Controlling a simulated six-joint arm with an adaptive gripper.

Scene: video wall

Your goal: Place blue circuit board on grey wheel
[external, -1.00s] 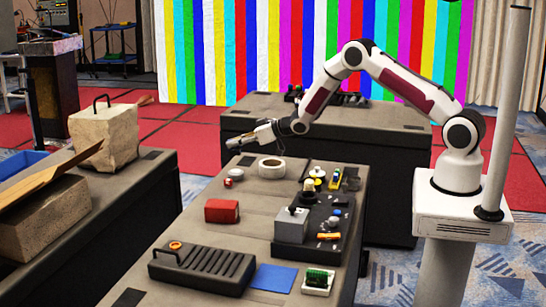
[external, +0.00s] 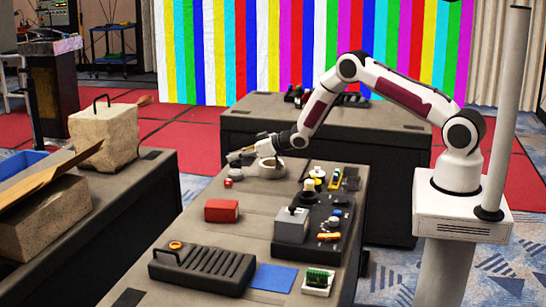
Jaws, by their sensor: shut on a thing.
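My gripper (external: 243,156) is low over the far left part of the near table, just left of and partly over a pale grey-white ring (external: 272,172), which looks like the wheel. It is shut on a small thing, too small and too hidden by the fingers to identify. No blue circuit board can be made out for sure. A flat blue square (external: 273,278) lies at the near end of the table. A green circuit board on a white base (external: 318,280) lies to its right.
A small red-and-white object (external: 233,174) stands just below my gripper. A red box (external: 222,211), a black ribbed case (external: 202,266) and a dark tray (external: 318,245) with a grey box (external: 292,225) stand nearer. Bare tabletop (external: 262,232) lies between them.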

